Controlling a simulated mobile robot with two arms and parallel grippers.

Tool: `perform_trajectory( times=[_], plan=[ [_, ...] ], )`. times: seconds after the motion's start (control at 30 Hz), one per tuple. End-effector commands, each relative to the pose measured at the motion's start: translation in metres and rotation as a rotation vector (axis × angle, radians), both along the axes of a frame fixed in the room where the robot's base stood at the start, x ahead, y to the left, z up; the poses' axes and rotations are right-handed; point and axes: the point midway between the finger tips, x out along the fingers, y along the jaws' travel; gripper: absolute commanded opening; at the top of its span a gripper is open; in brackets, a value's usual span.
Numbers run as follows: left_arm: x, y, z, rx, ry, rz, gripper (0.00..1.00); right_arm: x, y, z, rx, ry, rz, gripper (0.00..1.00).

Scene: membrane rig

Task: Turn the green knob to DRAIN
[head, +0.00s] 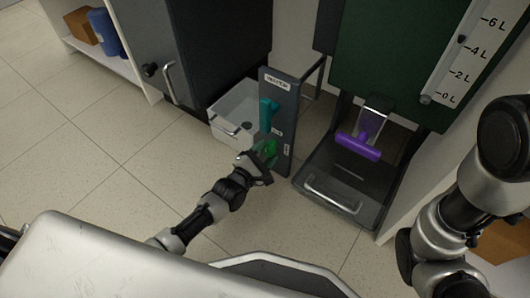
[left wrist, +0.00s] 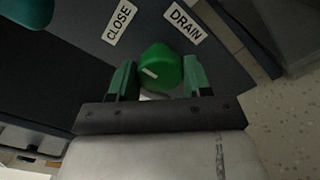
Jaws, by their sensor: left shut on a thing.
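The green knob (head: 268,148) is low on a narrow grey upright panel (head: 283,88) in the head view. In the left wrist view the knob (left wrist: 161,66) has a short white mark on its face. The CLOSE label (left wrist: 119,22) is above it to the left and the DRAIN label (left wrist: 184,22) above it to the right; I cannot tell for sure which the mark points at. My left gripper (left wrist: 160,80) is shut on the knob, one finger on each side; in the head view the gripper (head: 262,162) partly hides it. My right gripper is out of view.
A teal handle (head: 268,114) sits higher on the panel. A white bin (head: 232,112) stands behind it to the left. To the right are a dark tray (head: 312,187) with a metal handle and a purple T-handle (head: 358,146). Tiled floor at left is clear.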

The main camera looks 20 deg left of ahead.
Motion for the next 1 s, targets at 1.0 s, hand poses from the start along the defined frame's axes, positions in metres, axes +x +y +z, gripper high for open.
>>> perform_trajectory(
  times=[1.0],
  plan=[
    [0.0, 0.0, 0.0, 0.291, -0.105, -0.001, 0.28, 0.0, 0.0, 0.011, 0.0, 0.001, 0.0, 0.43]
  ],
)
